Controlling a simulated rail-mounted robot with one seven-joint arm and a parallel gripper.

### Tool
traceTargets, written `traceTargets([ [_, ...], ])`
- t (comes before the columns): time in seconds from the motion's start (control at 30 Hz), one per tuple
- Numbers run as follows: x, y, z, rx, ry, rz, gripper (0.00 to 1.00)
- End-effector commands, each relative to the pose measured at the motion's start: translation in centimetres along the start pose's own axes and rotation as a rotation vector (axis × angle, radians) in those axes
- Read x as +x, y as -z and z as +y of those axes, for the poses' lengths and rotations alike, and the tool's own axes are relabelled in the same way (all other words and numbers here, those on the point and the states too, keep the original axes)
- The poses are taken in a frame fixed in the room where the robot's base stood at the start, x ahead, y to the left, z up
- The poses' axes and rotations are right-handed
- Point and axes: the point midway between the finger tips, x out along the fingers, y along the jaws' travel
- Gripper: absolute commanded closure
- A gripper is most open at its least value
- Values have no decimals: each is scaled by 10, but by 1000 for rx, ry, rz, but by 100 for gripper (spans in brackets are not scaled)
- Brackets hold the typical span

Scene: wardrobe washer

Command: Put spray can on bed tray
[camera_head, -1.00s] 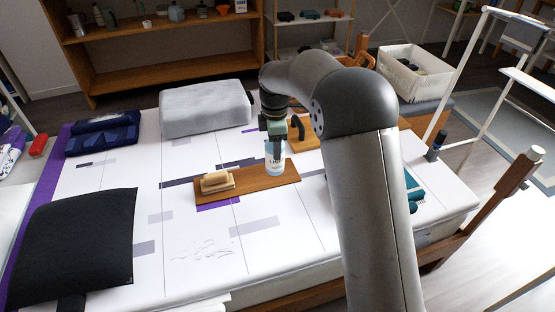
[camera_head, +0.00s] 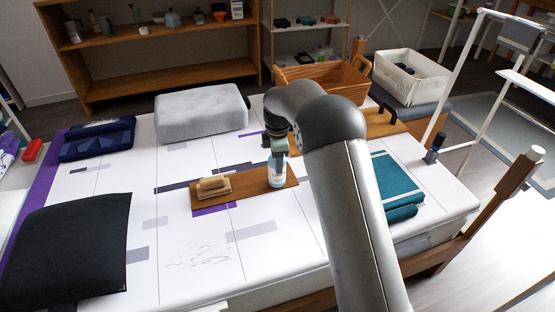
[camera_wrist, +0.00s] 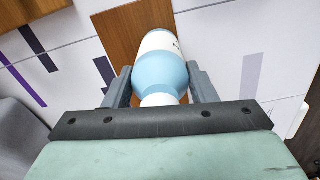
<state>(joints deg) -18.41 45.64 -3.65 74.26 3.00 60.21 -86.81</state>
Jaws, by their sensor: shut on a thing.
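The spray can (camera_head: 277,174), white and light blue, is upright between the fingers of my gripper (camera_head: 275,150). In the wrist view the can (camera_wrist: 162,62) sits between the two grey fingers of my gripper (camera_wrist: 161,88), which is shut on it. The can is over the right end of a flat brown wooden board (camera_head: 240,190) on the bed; I cannot tell whether its base touches the board. A wooden tray-like surface with dark handles (camera_head: 376,127), seemingly the bed tray, lies to the right on the bed, partly hidden by my arm.
A tan block (camera_head: 213,185) lies on the board's left part. A grey cushion (camera_head: 201,110) is behind, a black pillow (camera_head: 65,245) front left, and teal folded cloth (camera_head: 395,185) right of my arm.

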Motion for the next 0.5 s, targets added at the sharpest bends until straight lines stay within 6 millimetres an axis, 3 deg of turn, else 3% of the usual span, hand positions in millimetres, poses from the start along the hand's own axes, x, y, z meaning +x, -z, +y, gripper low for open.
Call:
traceTargets([
  [0.1, 3, 0, 0, 1, 0, 0, 82],
  [0.13, 3, 0, 0, 1, 1, 0, 40],
  [0.2, 3, 0, 0, 1, 1, 0, 27],
  [0.5, 1, 0, 0, 0, 0, 0, 27],
])
